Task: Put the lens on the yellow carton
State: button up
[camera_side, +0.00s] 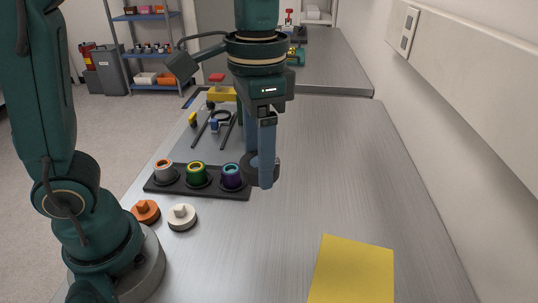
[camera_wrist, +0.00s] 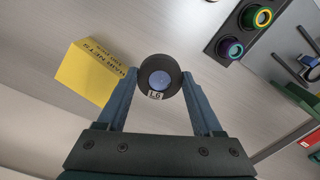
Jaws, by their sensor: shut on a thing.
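The lens (camera_wrist: 160,78) is a round blue-grey glass in a black ring mount with an "L6" label. My gripper (camera_side: 265,172) is shut on its mount, one blue finger on each side, as the wrist view shows. In the side view the lens (camera_side: 251,167) is partly hidden behind a finger, beside the right end of the black holder. The yellow carton (camera_side: 350,272) lies at the near right of the bench, apart from the gripper. In the wrist view the carton (camera_wrist: 88,77) is at the left, with "HAIR NETS" printed on a side and its visible top bare.
A black holder (camera_side: 210,191) carries three coloured ring-topped pieces. An orange knob (camera_side: 146,211) and a white knob (camera_side: 182,216) stand in front of it. Tools (camera_side: 221,124) lie behind it. The bench between holder and carton is clear; a wall (camera_side: 470,75) bounds the right.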

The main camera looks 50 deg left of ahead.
notch_tip(320, 180, up, 2)
jog(key=w+d+m, duration=0.2)
jog(key=w, duration=0.1)
send_over(329, 284)
jog(key=shift+m, duration=0.4)
notch_tip(329, 284, down, 7)
jog(key=shift+f, duration=2.2)
jog(key=shift+f, duration=0.15)
jog(key=o, duration=1.5)
jog(key=shift+o, duration=0.2)
